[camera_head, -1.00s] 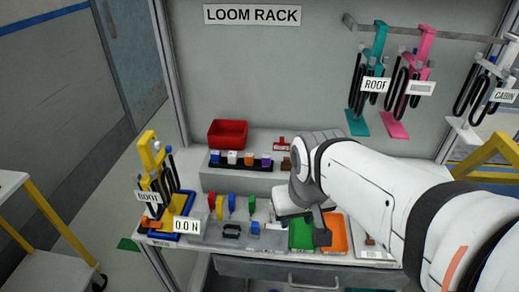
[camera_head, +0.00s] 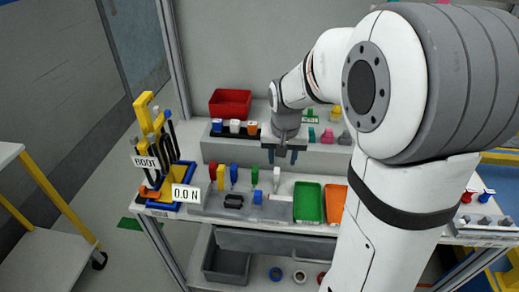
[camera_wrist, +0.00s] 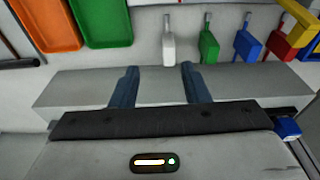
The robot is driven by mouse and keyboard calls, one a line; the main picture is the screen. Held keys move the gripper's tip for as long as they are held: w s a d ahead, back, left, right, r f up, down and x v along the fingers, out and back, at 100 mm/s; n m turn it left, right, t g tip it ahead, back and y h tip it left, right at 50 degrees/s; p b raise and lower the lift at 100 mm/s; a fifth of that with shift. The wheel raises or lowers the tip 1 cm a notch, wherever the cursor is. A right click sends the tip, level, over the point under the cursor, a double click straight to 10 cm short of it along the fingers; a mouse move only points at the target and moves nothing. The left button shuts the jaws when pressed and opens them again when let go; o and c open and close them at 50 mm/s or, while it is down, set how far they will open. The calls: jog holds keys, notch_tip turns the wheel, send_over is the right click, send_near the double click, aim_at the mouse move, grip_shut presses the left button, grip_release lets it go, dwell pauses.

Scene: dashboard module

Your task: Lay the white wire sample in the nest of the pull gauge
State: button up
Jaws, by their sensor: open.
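The white wire sample (camera_head: 276,180) stands in a row with other coloured samples on the bench; in the wrist view it shows as a white tab (camera_wrist: 168,48). My gripper (camera_head: 282,158) points down over the edge of the raised grey step, behind the white sample. In the wrist view my gripper (camera_wrist: 158,67) is open and empty, with the white sample beyond the fingertips, roughly between them. The pull gauge's display (camera_head: 186,195) reads 0.0 N at left. A black fixture (camera_head: 233,201) and a blue block (camera_head: 257,197) sit right of it; I cannot tell which is the nest.
Green (camera_head: 255,175), blue (camera_head: 234,174), yellow (camera_head: 221,178) and red (camera_head: 212,171) samples stand left of the white one. A green tray (camera_head: 309,203) and an orange tray (camera_head: 336,205) lie right. A red bin (camera_head: 230,103) and a connector strip stand behind.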

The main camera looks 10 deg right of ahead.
aim_at(276, 169)
jog(key=shift+m, duration=0.3)
jog(key=w+f, duration=0.2)
jog(key=f, duration=0.1)
jog(key=shift+w+f, duration=0.1)
jog(key=shift+w, duration=0.15)
jog(key=f, duration=0.4)
jog(key=w+f, duration=0.1)
jog(key=f, duration=0.2)
jog(key=shift+a+b, duration=0.25)
jog(key=shift+b, duration=0.1)
jog(key=shift+r, duration=0.1)
grip_shut()
